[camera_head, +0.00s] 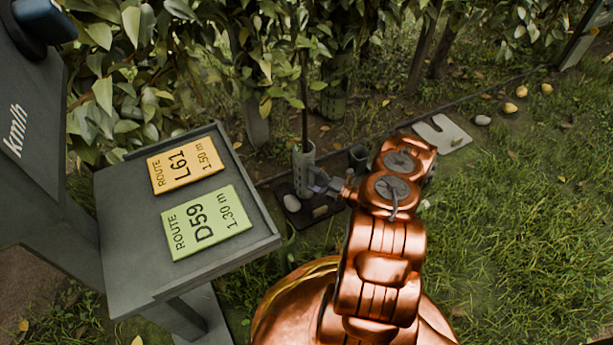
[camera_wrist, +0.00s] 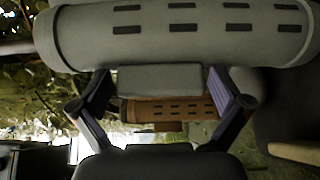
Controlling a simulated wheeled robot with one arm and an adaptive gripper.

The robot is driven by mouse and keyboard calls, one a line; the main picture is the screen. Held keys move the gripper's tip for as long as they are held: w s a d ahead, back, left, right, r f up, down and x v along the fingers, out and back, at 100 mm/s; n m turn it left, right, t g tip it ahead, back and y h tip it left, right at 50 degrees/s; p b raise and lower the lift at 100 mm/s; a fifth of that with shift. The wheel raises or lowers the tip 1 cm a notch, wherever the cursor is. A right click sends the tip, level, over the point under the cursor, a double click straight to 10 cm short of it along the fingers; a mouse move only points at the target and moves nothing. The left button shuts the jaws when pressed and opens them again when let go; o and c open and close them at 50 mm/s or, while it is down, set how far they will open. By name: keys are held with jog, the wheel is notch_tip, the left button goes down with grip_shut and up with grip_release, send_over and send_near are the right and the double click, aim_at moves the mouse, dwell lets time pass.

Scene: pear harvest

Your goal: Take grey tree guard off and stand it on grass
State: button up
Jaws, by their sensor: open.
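The grey tree guard (camera_head: 303,168) stands upright around a thin trunk in the head view, beside a dark tray on the ground. In the wrist view the slotted grey guard (camera_wrist: 180,32) lies across the top of the picture, very close. A plain grey block (camera_wrist: 160,79) shows just below it, between my fingers; I cannot tell if it is joined to the guard. My gripper (camera_head: 322,184) is just right of the guard in the head view. In the wrist view my gripper (camera_wrist: 160,92) is open, its two fingers apart and seemingly not closed on anything.
A brown slotted tube (camera_wrist: 170,110) shows beyond the fingers. A grey stone (camera_head: 292,203) lies near the guard's foot. A dark pot (camera_head: 358,154) and a pale notched board (camera_head: 442,134) are to the right. A sign table (camera_head: 258,238) stands left. Open grass lies right.

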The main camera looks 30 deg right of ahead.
aim_at(305, 156)
jog(key=shift+c, duration=0.4)
jog(key=c, duration=1)
notch_tip(305, 156, up, 10)
jog(key=p, duration=0.4)
jog(key=shift+p, duration=0.4)
